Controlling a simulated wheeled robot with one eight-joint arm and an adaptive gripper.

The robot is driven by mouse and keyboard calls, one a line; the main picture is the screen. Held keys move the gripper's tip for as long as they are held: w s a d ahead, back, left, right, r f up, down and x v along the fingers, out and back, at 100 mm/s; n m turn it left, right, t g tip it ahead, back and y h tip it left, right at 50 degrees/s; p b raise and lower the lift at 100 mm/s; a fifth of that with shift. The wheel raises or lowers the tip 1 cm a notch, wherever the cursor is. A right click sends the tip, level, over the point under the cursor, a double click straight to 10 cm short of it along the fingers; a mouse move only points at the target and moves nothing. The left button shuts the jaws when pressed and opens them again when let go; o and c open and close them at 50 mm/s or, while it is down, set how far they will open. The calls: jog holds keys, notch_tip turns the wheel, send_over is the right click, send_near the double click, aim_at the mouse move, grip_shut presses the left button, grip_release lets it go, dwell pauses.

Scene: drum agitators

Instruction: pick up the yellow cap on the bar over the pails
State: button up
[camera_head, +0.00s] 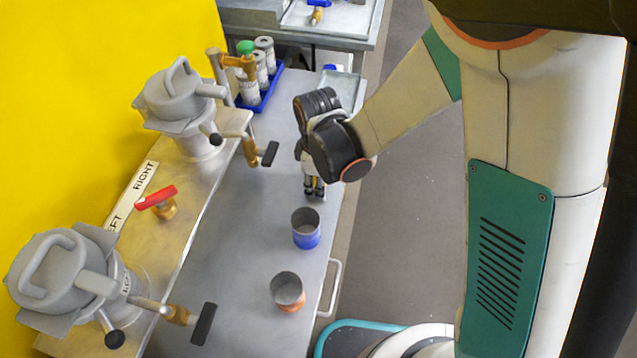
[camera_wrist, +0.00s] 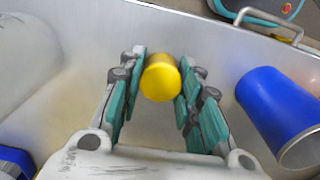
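The yellow cap (camera_wrist: 160,80) is a short cylinder in the wrist view, its round yellow face turned toward the camera. The two teal-padded fingers of my gripper (camera_wrist: 162,84) lie close against it on both sides, and the gripper looks shut on it. In the head view my gripper (camera_head: 314,186) points down above the grey table, and the cap is hidden there. No bar shows under the cap. The blue pail also shows in the wrist view (camera_wrist: 275,105).
Two grey lidded drums (camera_head: 180,95) (camera_head: 62,270) with black-handled cranks stand on the raised shelf at left. A red-handled valve (camera_head: 157,202) sits between them. A blue tray (camera_head: 262,97) of grey canisters is at the back. A handle (camera_head: 333,290) sticks out at the table's right edge.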

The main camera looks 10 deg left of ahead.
jog(key=shift+r, duration=0.1)
notch_tip(320, 180, up, 20)
jog(key=p, duration=1.3)
